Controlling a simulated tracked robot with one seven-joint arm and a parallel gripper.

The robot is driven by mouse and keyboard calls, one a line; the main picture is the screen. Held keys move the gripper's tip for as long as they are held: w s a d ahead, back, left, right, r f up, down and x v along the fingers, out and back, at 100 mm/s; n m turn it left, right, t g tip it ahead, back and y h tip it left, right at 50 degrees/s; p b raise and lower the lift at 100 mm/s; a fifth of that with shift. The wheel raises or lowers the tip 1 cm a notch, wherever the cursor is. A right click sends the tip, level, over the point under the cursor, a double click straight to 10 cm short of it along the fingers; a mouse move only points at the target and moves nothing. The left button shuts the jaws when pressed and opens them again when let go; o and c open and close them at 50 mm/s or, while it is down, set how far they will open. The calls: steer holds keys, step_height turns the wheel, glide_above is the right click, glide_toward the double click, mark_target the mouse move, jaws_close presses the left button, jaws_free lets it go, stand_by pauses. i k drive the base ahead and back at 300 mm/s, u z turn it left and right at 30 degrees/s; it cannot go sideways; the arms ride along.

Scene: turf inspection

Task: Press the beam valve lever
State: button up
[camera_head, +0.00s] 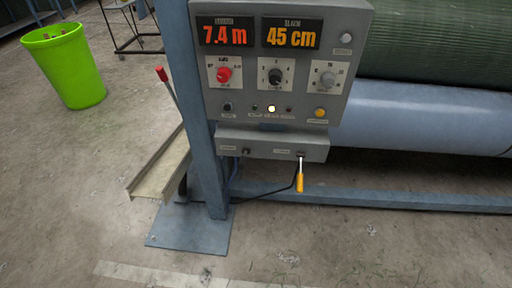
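A lever with an orange handle (300,182) hangs down from the underside of a small grey box (272,146) below the control panel. A second lever with a red tip (161,74) slants on the left side of the blue upright, above a metal channel beam (160,167). The small labels are too blurred to read, so I cannot tell which of the two is the beam valve lever. My gripper is not in view, and nothing touches either lever.
The grey control panel (240,76) shows "7.4 m" and "45 cm" above several knobs. A blue upright (190,60) stands on a base plate (190,232). A green roll (430,45) lies above a blue roller (420,120). A green bin (66,68) stands back left. Front floor is clear.

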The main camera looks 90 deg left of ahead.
mark_target(242, 160)
steer(key=u, duration=0.15)
steer(key=i, duration=0.15)
steer(key=u, duration=3)
steer(key=k, duration=0.9)
steer(key=u, duration=0.15)
steer(key=i, duration=0.9)
